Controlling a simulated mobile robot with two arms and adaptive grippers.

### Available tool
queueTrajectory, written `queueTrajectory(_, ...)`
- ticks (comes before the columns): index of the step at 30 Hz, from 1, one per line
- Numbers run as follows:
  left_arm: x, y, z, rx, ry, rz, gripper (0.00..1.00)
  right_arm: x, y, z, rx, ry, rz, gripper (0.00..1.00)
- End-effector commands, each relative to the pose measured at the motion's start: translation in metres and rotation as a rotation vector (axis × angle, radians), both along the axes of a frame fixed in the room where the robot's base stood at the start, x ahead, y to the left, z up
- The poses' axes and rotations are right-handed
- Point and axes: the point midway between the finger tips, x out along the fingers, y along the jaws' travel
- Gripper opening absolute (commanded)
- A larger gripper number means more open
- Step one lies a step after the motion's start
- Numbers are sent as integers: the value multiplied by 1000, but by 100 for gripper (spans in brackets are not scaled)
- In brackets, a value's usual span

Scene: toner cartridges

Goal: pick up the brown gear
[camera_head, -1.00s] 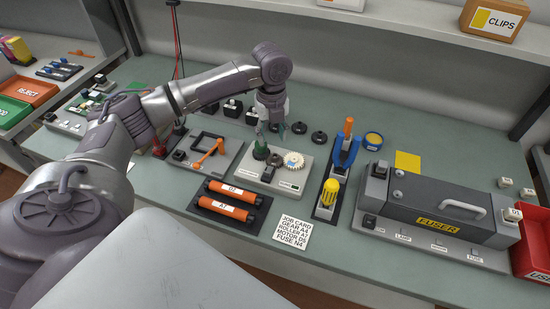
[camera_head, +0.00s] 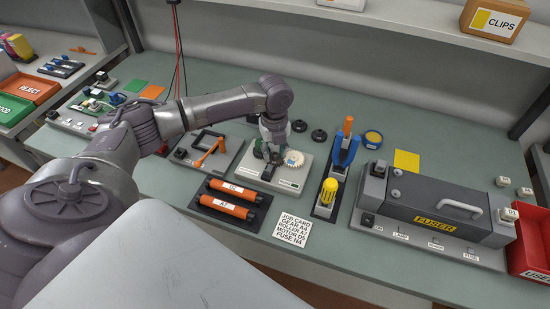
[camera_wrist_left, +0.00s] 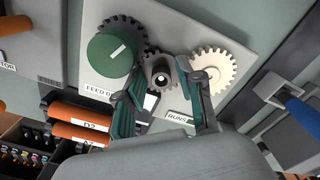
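A dark grey-brown gear (camera_wrist_left: 160,74) with a pale-ended shaft sits on a light board (camera_head: 251,172), between a green knob (camera_wrist_left: 112,54) and a cream gear (camera_wrist_left: 220,68). Another dark toothed gear (camera_wrist_left: 125,27) shows partly behind the knob. The colours are too dull to tell surely which dark gear is the brown one. My left gripper (camera_head: 272,156) is low over the board; in the left wrist view its two fingertips (camera_wrist_left: 168,88) stand apart on either side of the middle gear. It is open, and I see no grip. My right gripper is not in view.
Two dark gears (camera_head: 319,135) lie behind the board. Orange rollers (camera_head: 232,202) lie in front, near a job card (camera_head: 293,230). A tool stand with blue pliers (camera_head: 344,151) and a yellow-handled tool (camera_head: 327,192) stands at the right, before the fuser unit (camera_head: 430,208).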

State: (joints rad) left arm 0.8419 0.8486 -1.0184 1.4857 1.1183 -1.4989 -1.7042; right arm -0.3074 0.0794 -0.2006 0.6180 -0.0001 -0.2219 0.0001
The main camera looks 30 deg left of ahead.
Motion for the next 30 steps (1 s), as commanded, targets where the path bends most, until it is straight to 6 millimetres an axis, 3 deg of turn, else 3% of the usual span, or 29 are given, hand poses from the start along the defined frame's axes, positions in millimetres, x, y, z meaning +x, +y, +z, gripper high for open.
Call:
queueTrajectory(1,0,0,0,1,1,0,24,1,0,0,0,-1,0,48)
queueTrajectory(6,0,0,0,1,1,0,0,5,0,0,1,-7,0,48)
queueTrajectory(17,0,0,4,1,-1,0,0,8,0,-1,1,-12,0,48)
queueTrajectory(26,1,0,43,0,-5,0,0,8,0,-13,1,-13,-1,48)
queueTrajectory(30,-8,-35,60,-3,-4,-7,0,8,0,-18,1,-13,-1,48)
